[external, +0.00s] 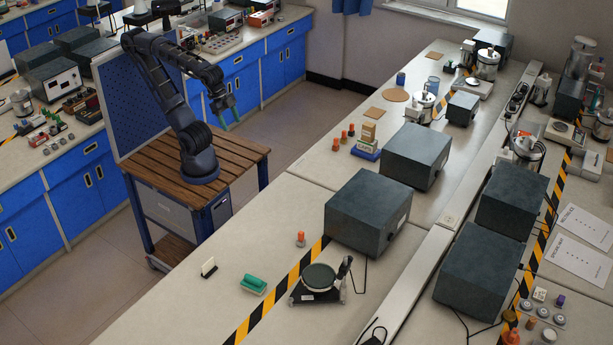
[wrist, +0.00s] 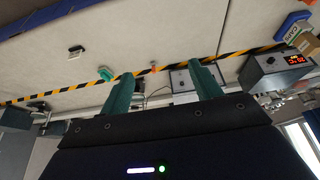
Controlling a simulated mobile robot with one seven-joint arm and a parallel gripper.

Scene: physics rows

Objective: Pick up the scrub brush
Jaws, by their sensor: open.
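The likely scrub brush (external: 253,284) is a small green-topped block with a paler underside. It lies on the near pale bench, left of the striped tape. It also shows small in the wrist view (wrist: 105,73), beyond the left finger.
A small black-and-white item (external: 208,267) stands left of the brush. An orange-topped piece (external: 301,239) and a round-topped device (external: 319,278) are to its right. A large dark box (external: 367,212) stands behind. My arm's cart (external: 190,160) is apart from the bench.

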